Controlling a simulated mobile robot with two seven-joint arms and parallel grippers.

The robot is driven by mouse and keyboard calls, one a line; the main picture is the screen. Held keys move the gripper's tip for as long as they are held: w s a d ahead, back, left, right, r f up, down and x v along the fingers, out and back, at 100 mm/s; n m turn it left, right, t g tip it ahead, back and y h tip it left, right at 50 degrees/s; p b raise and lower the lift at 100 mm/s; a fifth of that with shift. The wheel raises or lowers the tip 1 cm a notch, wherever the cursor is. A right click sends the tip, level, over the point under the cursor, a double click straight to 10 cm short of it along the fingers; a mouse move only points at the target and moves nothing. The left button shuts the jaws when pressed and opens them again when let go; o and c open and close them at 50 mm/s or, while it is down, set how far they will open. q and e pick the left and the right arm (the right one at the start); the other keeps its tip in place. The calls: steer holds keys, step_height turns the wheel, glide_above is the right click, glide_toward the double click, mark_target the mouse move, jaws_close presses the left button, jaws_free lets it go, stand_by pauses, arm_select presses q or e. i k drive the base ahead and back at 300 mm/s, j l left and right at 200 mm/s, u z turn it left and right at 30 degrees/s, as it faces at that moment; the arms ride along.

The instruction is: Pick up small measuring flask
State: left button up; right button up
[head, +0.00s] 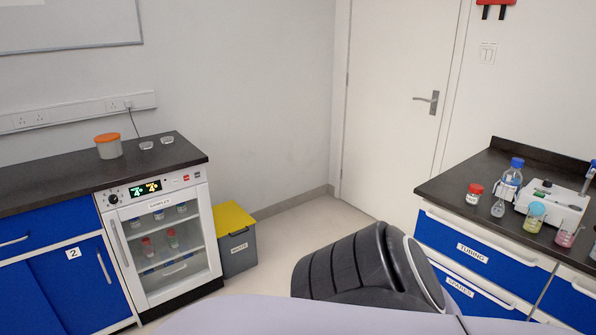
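Several glass vessels stand on the dark worktop at the right in the head view. A small clear glass flask (498,208) stands near the worktop's front edge, and a flask with pink liquid (567,236) stands further right. Either could be the small measuring flask; I cannot tell which at this size. Neither of my grippers is in view. A black ribbed part at the lower middle and a pale surface along the bottom edge look like parts of my own body.
A red-lidded jar (474,193), a blue-capped bottle (511,180), a yellow-green vessel (535,216) and a white device (550,204) crowd the right worktop (448,187). A glass-door cabinet (165,240) and a yellow-lidded waste bin (237,250) stand left. Some floor (300,228) is clear.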

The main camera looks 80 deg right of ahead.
mark_target(498, 210)
steer(key=z, duration=3.8)
